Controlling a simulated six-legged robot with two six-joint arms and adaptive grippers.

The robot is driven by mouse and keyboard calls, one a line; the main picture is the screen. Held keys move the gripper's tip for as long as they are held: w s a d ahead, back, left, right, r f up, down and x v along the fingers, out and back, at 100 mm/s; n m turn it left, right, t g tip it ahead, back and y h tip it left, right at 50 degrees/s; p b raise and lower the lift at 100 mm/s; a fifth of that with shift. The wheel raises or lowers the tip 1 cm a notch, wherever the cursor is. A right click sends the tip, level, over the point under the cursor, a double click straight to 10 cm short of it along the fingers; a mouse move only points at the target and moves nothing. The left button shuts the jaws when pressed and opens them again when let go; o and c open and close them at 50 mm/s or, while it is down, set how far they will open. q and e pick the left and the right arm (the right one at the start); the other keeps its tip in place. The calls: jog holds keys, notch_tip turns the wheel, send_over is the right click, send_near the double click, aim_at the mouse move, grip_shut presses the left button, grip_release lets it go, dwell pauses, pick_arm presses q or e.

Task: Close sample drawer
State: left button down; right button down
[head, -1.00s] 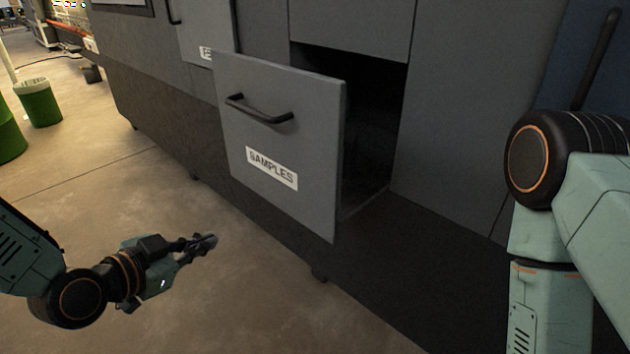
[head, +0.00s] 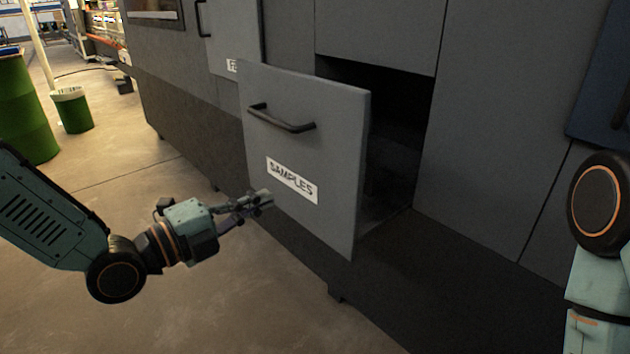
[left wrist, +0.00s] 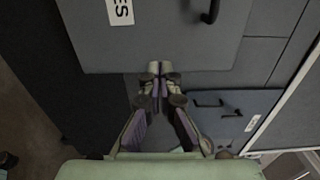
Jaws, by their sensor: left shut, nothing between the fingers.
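The sample drawer (head: 330,145) is a grey panel with a black bar handle (head: 282,118) and a white SAMPLES label (head: 292,180). It stands pulled out from the machine, with a dark opening behind it. My left gripper (head: 268,198) is shut and empty, close to the drawer front near its lower left edge. In the left wrist view the shut fingertips (left wrist: 160,70) overlap the bottom edge of the drawer front (left wrist: 175,40); I cannot tell whether they touch it. My right arm shows at the right edge of the head view, but its gripper is out of view.
The grey machine (head: 490,110) fills the middle and right. Another labelled grey front (head: 230,40) with a handle is at the upper left. A green bin (head: 72,110) and a green barrel (head: 22,110) stand far left. The floor (head: 200,310) in front is clear.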

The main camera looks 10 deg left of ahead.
aim_at(326, 171)
pick_arm(q)
jog(key=b+x, duration=0.3)
jog(key=x, duration=0.7)
jog(key=shift+w+d+f+b, duration=0.15)
jog(key=shift+d+b, duration=0.05)
jog(key=shift+b, duration=0.2)
jog(key=shift+x, duration=0.9)
jog(key=shift+w, duration=0.1)
